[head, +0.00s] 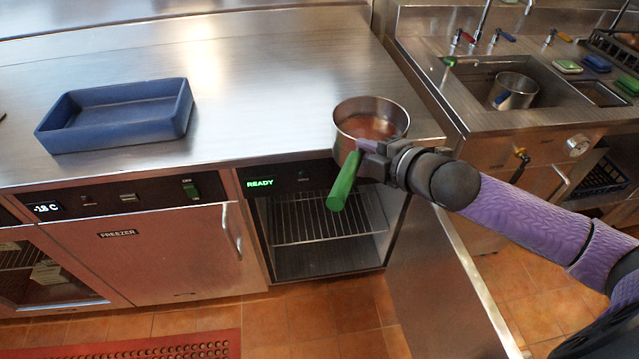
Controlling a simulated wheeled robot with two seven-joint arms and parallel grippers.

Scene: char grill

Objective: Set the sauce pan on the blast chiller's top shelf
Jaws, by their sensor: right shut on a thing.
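The sauce pan (366,128) is a round steel pan with reddish-brown contents and a green handle (343,182). My right gripper (368,160) is shut on it near the base of the handle. The pan looks roughly level and shows in front of the counter's right front corner; I cannot tell its exact height. The blast chiller (275,180) is below the counter with a green READY display. Its inside is open to view, with a wire shelf (325,228) that looks empty above a dark floor. My left gripper is not in view.
A blue tray (118,115) stands on the steel counter (260,75). An open door panel (440,270) sticks out right of the chiller. A freezer (150,250) is to its left. A sink (500,85) with a pot is at right. A red mat (160,346) lies on the floor.

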